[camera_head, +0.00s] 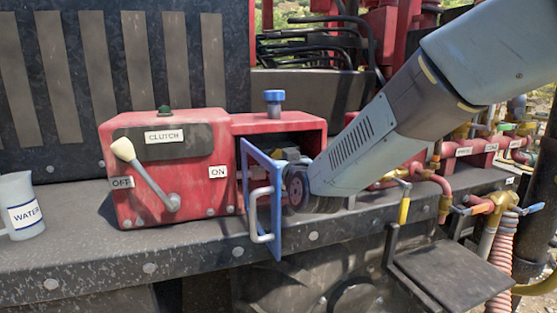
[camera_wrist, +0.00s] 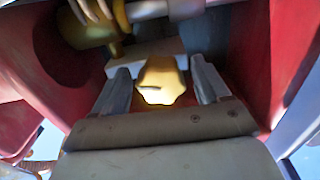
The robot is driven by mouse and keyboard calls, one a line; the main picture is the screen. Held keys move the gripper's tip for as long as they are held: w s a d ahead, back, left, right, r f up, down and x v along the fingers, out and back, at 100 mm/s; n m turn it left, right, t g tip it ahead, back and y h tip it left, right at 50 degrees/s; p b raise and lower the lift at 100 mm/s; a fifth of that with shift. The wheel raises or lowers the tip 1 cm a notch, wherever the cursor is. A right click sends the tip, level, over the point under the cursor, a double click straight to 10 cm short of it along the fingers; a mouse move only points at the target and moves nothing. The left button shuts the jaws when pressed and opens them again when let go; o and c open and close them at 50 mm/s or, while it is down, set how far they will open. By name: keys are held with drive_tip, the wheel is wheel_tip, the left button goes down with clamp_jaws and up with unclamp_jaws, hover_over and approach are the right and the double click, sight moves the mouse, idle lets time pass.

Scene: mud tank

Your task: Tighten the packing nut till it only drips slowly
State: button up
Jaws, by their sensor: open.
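The brass packing nut (camera_wrist: 160,82) shows in the wrist view, lit bright yellow, with a pale fitting behind it. My gripper (camera_wrist: 160,85) is open, with one grey finger on each side of the nut. A gap seems to show on both sides; I cannot tell whether either finger touches it. In the head view my arm reaches into the red housing (camera_head: 308,124) through its open front, and my fingertips and the nut are hidden there. No drip can be made out in either view.
A blue door (camera_head: 263,203) with a pale handle stands open just left of my wrist. Red pipes and valves (camera_head: 405,205) crowd the right.

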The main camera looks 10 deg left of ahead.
drive_tip(key=shift+w+a, duration=0.2)
drive_tip(key=shift+w, duration=0.15)
drive_tip(key=c, duration=0.9)
drive_tip(key=shift+c, duration=0.2)
drive_tip(key=shift+m, duration=0.5)
drive_tip(key=m, duration=0.3)
drive_tip(key=shift+m, duration=1.7)
